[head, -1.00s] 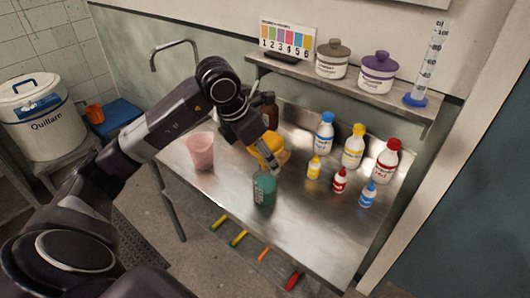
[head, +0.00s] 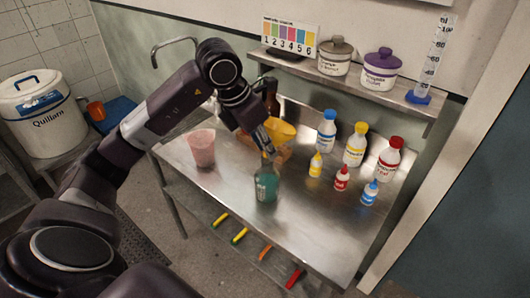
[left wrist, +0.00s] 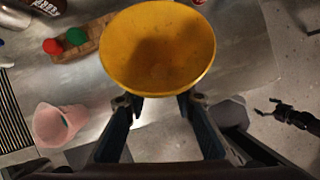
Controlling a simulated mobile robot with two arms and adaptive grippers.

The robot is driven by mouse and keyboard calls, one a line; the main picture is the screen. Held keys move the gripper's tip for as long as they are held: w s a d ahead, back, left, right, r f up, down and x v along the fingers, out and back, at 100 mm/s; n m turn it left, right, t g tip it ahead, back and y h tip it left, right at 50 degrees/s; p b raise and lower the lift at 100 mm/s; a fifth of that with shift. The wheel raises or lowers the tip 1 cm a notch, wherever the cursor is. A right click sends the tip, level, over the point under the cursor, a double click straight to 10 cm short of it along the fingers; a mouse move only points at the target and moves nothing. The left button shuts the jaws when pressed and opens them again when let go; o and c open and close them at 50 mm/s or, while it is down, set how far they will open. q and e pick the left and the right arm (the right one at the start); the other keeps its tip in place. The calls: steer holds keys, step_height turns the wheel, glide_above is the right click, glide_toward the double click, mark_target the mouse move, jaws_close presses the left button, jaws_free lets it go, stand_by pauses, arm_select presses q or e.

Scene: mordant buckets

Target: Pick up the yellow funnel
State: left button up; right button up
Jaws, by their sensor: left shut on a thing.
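The yellow funnel (head: 283,130) is in my left gripper (head: 268,138), above the steel table, behind the green bottle (head: 266,184). In the left wrist view the funnel's wide round mouth (left wrist: 157,48) faces the camera. My left gripper's two fingers (left wrist: 157,104) are shut on the funnel at its near side. The funnel's spout is hidden. My right gripper (left wrist: 268,106) shows small at the right of the left wrist view, empty, with its fingers apart.
A pink beaker (head: 202,149) stands left on the table (head: 240,225). Bottles with blue (head: 326,131), yellow (head: 355,146) and red (head: 389,158) caps stand right, with small bottles in front. A wooden rack (left wrist: 82,42) holds red and green pieces.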

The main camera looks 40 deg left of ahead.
arm_select(q)
step_height(320, 180, up, 16)
steer(key=shift+f, duration=0.1)
steer(key=shift+r+p, duration=0.3)
steer(key=shift+r, duration=0.55)
steer(key=shift+r, duration=0.15)
step_height(320, 180, up, 5)
steer(key=p, duration=0.5)
steer(key=shift+f, duration=0.25)
